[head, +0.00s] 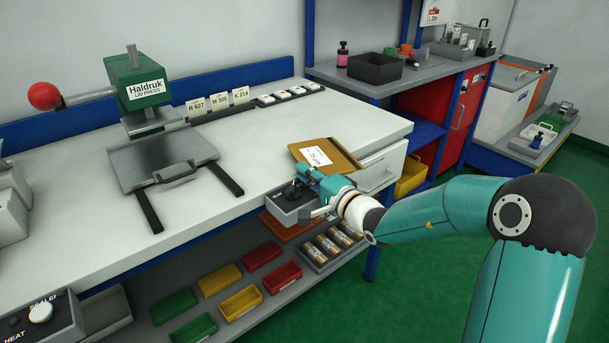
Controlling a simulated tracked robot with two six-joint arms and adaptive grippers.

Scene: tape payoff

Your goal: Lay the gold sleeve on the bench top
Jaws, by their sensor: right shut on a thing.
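The gold sleeve (343,154) is a flat gold piece with a white label that reads something like "75 µm". It shows over the front right part of the bench top (255,150), nearly flat. I cannot tell whether it touches the surface. My right gripper (308,177) is at the sleeve's near edge, shut on it. The fingertips are small and partly hidden. My right arm reaches in from the right. My left gripper is not in view.
A grey box with a black knob (287,207) is at the bench's front edge, just below my gripper. The green lid press (140,85) stands at left. The middle of the bench is clear. Coloured bins (240,302) sit on the lower shelf.

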